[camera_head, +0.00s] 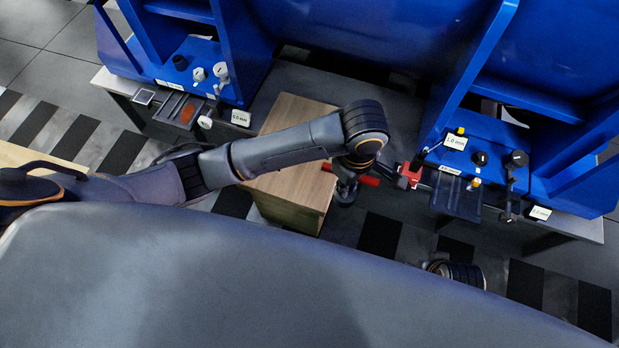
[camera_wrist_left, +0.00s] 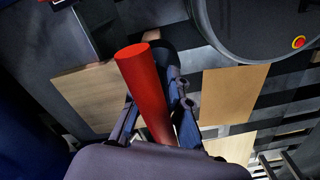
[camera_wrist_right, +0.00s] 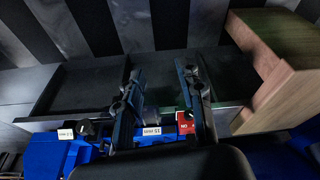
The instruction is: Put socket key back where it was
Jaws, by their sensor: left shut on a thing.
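My left gripper (camera_head: 347,190) is shut on a red cylindrical bar, which I take for the socket key (camera_head: 370,180). The bar sticks out on both sides of the gripper, above the edge of a wooden box. In the left wrist view the red bar (camera_wrist_left: 138,75) rises between the fingers, and its lower part is hidden by the gripper. A red block (camera_head: 411,175) sits at the left side of the right blue stand. My right gripper (camera_wrist_right: 163,85) is open and empty in its wrist view, with fingers apart; the head view shows only part of that arm.
The wooden box (camera_head: 292,115) stands between two blue stands. The right stand holds a dark tray (camera_head: 455,198), knobs and white labels (camera_head: 540,212); the left stand has a similar tray (camera_head: 180,108). A red sign (camera_wrist_right: 186,123) shows beside my right fingers.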

